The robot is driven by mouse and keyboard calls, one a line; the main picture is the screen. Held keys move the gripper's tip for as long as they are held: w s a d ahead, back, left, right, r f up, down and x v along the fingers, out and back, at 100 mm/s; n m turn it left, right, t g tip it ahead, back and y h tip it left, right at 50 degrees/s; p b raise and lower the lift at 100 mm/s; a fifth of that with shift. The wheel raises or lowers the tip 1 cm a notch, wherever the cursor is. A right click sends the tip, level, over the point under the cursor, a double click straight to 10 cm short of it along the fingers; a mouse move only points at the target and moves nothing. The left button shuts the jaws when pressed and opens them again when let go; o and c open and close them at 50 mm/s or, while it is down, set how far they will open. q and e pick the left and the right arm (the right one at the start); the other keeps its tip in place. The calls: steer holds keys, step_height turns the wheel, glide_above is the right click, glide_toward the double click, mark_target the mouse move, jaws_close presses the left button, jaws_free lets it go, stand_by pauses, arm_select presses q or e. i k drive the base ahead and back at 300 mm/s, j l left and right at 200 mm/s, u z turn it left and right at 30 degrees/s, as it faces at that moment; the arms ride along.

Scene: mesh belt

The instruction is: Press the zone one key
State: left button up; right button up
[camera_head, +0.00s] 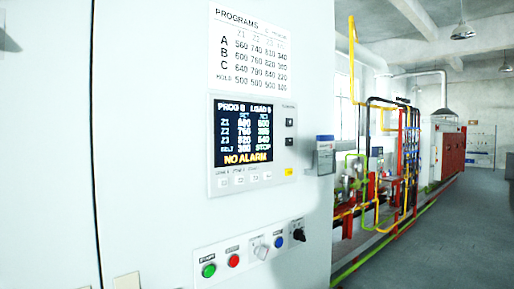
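A control panel (214,150) is mounted on a white cabinet front. Its dark screen (243,132) shows rows Z1, Z2, Z3 and a belt row that reads STOP, with NO ALARM in yellow at the bottom. A row of small pale keys sits right under the screen. The leftmost key (223,181) seems to carry a zone 1 label, but the print is too small to be sure. More keys (254,178) follow to its right. Neither of my grippers is in view, and nothing covers the keys.
Below is a strip with a green button (208,270), a red button (233,260), a blue button (279,242) and knobs. A grey box (325,155) juts out at the cabinet's right edge.

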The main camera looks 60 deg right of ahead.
mark_target(223, 182)
steer(key=z, duration=1.8)
